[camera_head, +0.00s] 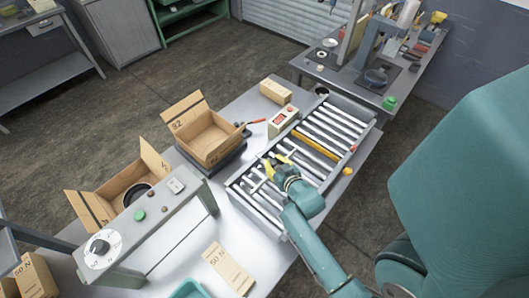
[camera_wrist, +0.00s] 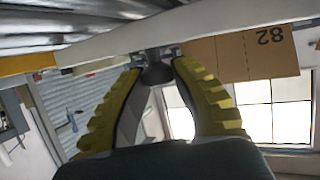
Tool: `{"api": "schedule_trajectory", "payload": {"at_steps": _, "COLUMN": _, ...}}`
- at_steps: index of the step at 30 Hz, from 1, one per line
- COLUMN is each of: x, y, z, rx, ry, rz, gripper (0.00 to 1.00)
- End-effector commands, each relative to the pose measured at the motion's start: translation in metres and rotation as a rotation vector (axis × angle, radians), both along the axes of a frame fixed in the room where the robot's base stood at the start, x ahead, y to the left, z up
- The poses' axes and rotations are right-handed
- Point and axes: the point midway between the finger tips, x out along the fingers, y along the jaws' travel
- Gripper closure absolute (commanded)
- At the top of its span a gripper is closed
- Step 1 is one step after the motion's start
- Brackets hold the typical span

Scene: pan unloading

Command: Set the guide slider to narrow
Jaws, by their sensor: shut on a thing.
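My gripper (camera_head: 273,163) is at the left edge of the roller conveyor (camera_head: 352,108), about midway along its length. In the wrist view its yellow fingers (camera_wrist: 158,64) are shut on a small dark knob (camera_wrist: 157,76), which I take to be the guide slider's handle. The knob sits by a pale rail (camera_wrist: 215,28) along the rollers. In the head view my gripper hides the knob. I see no scale or narrow mark, so the slider's setting cannot be told.
A yellow bar (camera_head: 312,146) crosses the conveyor. A control box (camera_head: 283,120) and a small carton (camera_head: 276,91) stand behind my gripper. An open carton marked 82 (camera_head: 205,135) stands left, with a red-tipped tool (camera_head: 253,122) between. A grey gantry (camera_head: 150,225) stands nearer left.

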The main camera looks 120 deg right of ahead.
Motion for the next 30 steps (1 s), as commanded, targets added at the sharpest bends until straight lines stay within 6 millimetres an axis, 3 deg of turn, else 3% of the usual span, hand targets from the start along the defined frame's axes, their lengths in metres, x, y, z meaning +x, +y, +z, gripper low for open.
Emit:
{"api": "schedule_trajectory", "payload": {"at_steps": 4, "x": -0.009, "y": 0.020, "z": 0.000, "rx": 0.010, "ry": -0.001, "rz": -0.006, "gripper": 1.00}}
{"api": "schedule_trajectory", "payload": {"at_steps": 14, "x": -0.010, "y": 0.023, "z": -0.003, "rx": 0.008, "ry": 0.001, "rz": -0.005, "gripper": 1.00}}
{"api": "schedule_trajectory", "payload": {"at_steps": 15, "x": -0.010, "y": 0.023, "z": -0.003, "rx": 0.008, "ry": 0.001, "rz": -0.005, "gripper": 0.67}}
{"api": "schedule_trajectory", "payload": {"at_steps": 18, "x": -0.010, "y": 0.023, "z": -0.003, "rx": 0.007, "ry": 0.000, "rz": -0.005, "gripper": 0.48}}
{"api": "schedule_trajectory", "payload": {"at_steps": 26, "x": -0.009, "y": 0.022, "z": -0.002, "rx": 0.005, "ry": 0.000, "rz": -0.004, "gripper": 0.47}}
{"api": "schedule_trajectory", "payload": {"at_steps": 30, "x": -0.009, "y": 0.031, "z": 0.001, "rx": 0.006, "ry": -0.001, "rz": -0.004, "gripper": 0.47}}
